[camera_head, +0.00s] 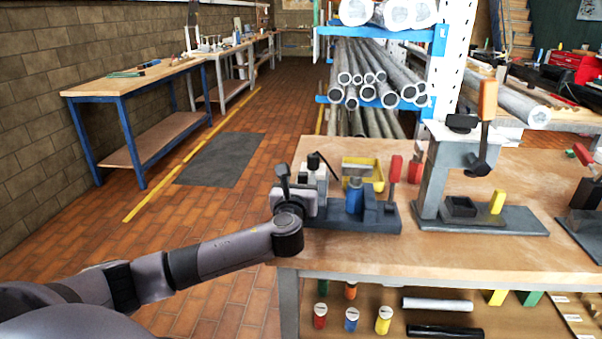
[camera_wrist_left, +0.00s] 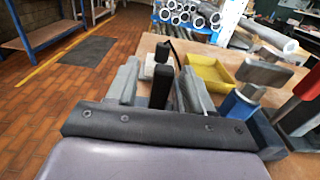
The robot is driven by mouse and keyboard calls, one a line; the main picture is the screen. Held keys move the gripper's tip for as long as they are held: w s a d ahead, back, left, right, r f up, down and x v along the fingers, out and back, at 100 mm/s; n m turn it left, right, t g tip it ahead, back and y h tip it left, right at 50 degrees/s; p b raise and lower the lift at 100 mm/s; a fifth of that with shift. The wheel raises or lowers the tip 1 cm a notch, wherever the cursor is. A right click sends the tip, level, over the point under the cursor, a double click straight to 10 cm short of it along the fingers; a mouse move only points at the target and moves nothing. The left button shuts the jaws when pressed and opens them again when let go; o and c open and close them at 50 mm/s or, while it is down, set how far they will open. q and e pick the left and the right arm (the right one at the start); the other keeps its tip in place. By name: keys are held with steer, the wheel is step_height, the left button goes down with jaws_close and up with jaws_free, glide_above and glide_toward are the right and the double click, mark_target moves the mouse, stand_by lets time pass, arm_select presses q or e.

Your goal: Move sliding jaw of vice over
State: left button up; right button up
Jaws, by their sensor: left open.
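A vice-like fixture with a dark grey base (camera_head: 378,222) stands near the left front of the workbench. The cylinder also shows at the right of the left wrist view (camera_wrist_left: 238,107). My left gripper (camera_head: 301,190) is at the fixture's left end, fingers spread and pointing away. Between the fingers (camera_wrist_left: 160,84) in the wrist view stands a black upright piece; I cannot tell whether they touch it. The gripper hides the fixture's left end. My right gripper is not in view.
A yellow tray (camera_head: 371,168) lies behind the fixture. A grey stand with an orange-handled lever (camera_head: 488,100) is to the right. Bare bench top (camera_head: 480,258) lies in front. A pipe rack stands behind.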

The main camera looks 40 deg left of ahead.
arm_select(q)
steer(key=shift+v, duration=1.25)
steer(key=shift+s+f, duration=0.1)
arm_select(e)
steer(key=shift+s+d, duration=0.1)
